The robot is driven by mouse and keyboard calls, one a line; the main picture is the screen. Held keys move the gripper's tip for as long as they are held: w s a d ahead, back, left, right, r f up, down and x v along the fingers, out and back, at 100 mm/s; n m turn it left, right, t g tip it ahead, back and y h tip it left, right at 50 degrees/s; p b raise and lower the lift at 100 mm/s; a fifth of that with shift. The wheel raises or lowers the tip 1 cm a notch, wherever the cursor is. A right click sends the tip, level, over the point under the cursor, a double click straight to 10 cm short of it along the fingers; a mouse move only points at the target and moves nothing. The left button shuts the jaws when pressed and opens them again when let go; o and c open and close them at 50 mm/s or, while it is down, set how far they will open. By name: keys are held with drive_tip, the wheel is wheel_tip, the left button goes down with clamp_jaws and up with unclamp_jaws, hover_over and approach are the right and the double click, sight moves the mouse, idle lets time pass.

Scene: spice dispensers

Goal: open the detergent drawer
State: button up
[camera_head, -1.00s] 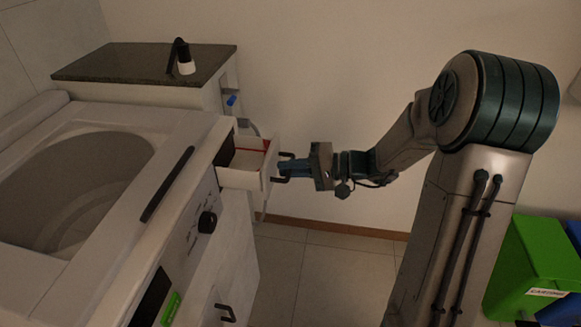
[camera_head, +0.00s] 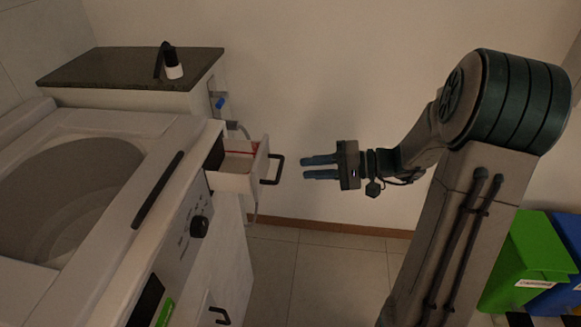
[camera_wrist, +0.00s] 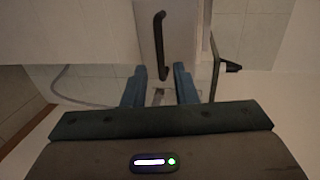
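The detergent drawer (camera_head: 236,178) is a white box that sticks out of the washing machine's front at its far corner, with a red strip inside. Its black handle (camera_head: 276,169) is on its outer face. The handle also shows in the wrist view (camera_wrist: 160,46), with the drawer front around it. My gripper (camera_head: 304,168) is open and empty, to the right of the handle and apart from it. In the wrist view its two blue fingers (camera_wrist: 159,88) are spread, with nothing between them.
The white washing machine (camera_head: 105,120) has a dark knob (camera_head: 199,226) and a lower black handle (camera_head: 219,316). A dark-topped cabinet (camera_head: 115,70) with a black-and-white bottle (camera_head: 173,70) stands behind it. Green (camera_head: 530,262) and blue bins stand at right. The floor between is clear.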

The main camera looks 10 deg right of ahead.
drive_tip(key=v, duration=0.5)
drive_tip(key=shift+s+d, duration=0.1)
drive_tip(key=shift+d, duration=0.25)
drive_tip(key=s+a+r+n+g+h+p, duration=0.1)
drive_tip(key=s+a+r+g+h+p, duration=0.1)
drive_tip(key=s+a+r+h+p, duration=0.25)
drive_tip(key=s+a+r+n+g+h+p, duration=0.1)
drive_tip(key=s+a+r+g+h+p, duration=0.15)
drive_tip(key=s+p, duration=0.35)
drive_tip(key=s+d+r+t+h+p, duration=0.3)
drive_tip(key=s+r+h+p, duration=0.3)
drive_tip(key=r, duration=0.4)
drive_tip(key=shift+s+d+r+n+h+p, duration=0.35)
drive_tip(key=shift+d+h+p, duration=0.2)
drive_tip(key=shift+h, duration=0.45)
drive_tip(key=shift+a, duration=0.15)
